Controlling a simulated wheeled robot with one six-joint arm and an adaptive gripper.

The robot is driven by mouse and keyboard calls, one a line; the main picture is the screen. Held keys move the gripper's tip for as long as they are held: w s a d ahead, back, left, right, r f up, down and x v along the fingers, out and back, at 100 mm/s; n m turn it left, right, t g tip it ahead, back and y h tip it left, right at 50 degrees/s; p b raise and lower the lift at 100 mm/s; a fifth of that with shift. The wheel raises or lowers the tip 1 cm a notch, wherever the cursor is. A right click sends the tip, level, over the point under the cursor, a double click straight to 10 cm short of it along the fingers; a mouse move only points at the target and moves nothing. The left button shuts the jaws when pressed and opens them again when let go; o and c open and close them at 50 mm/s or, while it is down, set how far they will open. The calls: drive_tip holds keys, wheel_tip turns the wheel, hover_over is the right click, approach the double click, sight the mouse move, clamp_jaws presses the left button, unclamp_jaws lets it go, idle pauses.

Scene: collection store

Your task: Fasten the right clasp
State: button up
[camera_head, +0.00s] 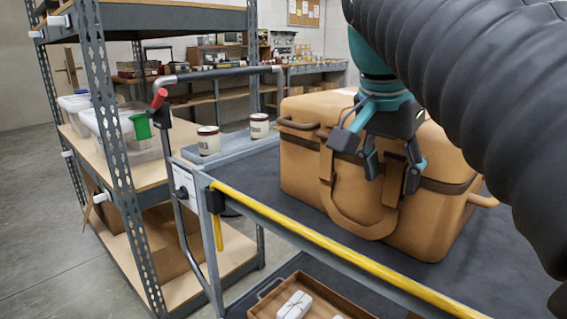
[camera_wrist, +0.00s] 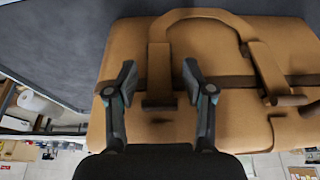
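A tan leather case (camera_head: 300,165) with a dark band and a loop handle on its front stands on the cart. Two straps run up its front; the left strap (camera_head: 327,165) shows beside my gripper, and in the wrist view (camera_wrist: 268,70) it is on the right. My gripper (camera_head: 391,176) is open and empty at the right strap. In the wrist view its fingers (camera_wrist: 160,80) stand on either side of that strap (camera_wrist: 160,62), whose dark end (camera_wrist: 160,101) lies between them. Whether the fingers touch it, and whether the clasp is fastened, I cannot tell.
The cart has a dark top and a yellow front rail (camera_head: 300,235). Two white jars (camera_head: 208,140) stand in its side tray. A wooden tray (camera_head: 265,309) lies on the lower shelf. A metal rack (camera_head: 115,150) stands at left. Dark cart top is bare left of the case.

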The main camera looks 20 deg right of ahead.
idle(0.3)
drive_tip(key=v, duration=0.7)
drive_tip(key=shift+r, duration=0.2)
drive_tip(key=shift+s+a, duration=0.1)
drive_tip(key=shift+a, duration=0.05)
